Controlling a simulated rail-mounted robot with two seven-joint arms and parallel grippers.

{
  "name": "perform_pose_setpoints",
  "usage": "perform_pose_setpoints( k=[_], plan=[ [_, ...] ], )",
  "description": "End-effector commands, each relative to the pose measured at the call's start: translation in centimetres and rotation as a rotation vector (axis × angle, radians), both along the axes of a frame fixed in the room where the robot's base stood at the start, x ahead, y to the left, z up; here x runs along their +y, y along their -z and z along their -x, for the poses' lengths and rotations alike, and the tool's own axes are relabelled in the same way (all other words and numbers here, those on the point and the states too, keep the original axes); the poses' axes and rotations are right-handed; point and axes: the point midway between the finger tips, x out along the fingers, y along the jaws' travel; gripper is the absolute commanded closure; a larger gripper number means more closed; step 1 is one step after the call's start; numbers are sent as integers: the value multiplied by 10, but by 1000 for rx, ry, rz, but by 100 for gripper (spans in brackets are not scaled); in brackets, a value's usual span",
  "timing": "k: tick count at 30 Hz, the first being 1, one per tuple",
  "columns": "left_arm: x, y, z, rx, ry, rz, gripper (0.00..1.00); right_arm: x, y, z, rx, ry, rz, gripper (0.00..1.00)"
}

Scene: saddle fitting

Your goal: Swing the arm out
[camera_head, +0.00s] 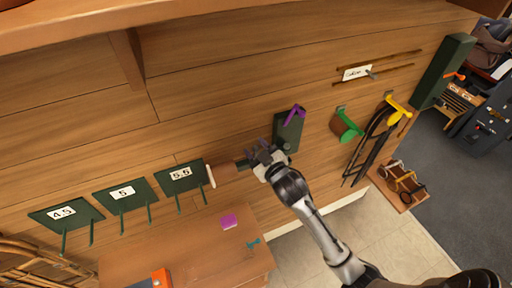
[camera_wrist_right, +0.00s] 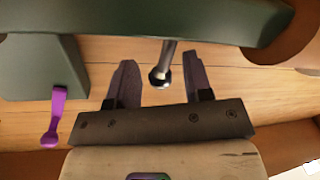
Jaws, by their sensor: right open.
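A dark green wall plate (camera_head: 288,130) with a purple lever (camera_head: 294,114) is on the plank wall. The lever also shows in the right wrist view (camera_wrist_right: 56,112). A dark green arm (camera_wrist_right: 200,20) runs across the top of the wrist view, with a metal knob (camera_wrist_right: 160,76) sticking out from it. In the head view a brown piece with a pale end (camera_head: 222,174) lies left of my gripper, close to the wall. My right gripper (camera_head: 262,157) is open, its fingers on either side of the knob; contact cannot be told. My left gripper is not in view.
Green plates numbered 4.5 (camera_head: 62,213), 5 (camera_head: 124,195) and 5.5 (camera_head: 181,176) hang left. Green (camera_head: 347,124) and yellow (camera_head: 397,106) hooks with tack hang right. Tiled floor (camera_head: 320,235) lies below.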

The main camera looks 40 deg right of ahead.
Motion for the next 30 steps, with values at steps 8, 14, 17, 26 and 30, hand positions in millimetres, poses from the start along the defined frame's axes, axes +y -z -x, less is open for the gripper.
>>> perform_pose_setpoints(
  k=[8,14,17,26,30],
  plan=[
    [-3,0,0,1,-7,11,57,0,0,-2,0,0,0,54],
    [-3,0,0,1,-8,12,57,0,0,-2,0,0,0,66],
    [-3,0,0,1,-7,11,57,0,0,-2,0,0,0,76],
    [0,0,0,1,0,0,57,-1,0,-2,0,1,1,100],
    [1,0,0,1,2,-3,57,-1,0,-2,0,1,2,100]
  ],
)
